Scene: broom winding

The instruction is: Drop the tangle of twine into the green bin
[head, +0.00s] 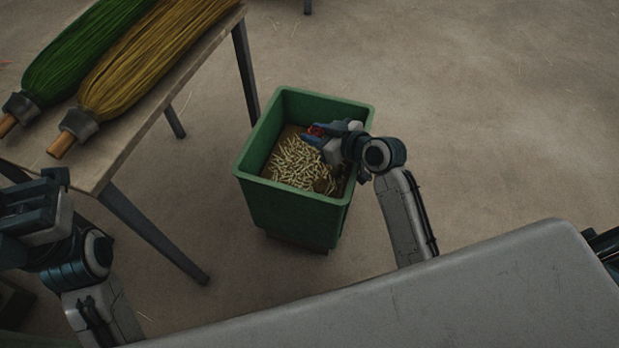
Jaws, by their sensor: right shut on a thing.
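The green bin (292,214) stands on the floor in the middle of the view, its top open. My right gripper (314,133) is over the bin's opening, within its rim as seen from above. It is shut on the tangle of twine (317,130), of which only a small red bit shows between the fingers. How far the twine is above the bin's contents is hard to tell. My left gripper (22,212) is at the left edge beside the table, partly cut off, and its jaw opening is unclear.
Many pale short clippings (297,164) lie inside the bin. A wooden table (165,95) at the upper left holds a green broom head (75,60) and a yellow one (150,60). The floor right of the bin is clear. A grey surface fills the lower right.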

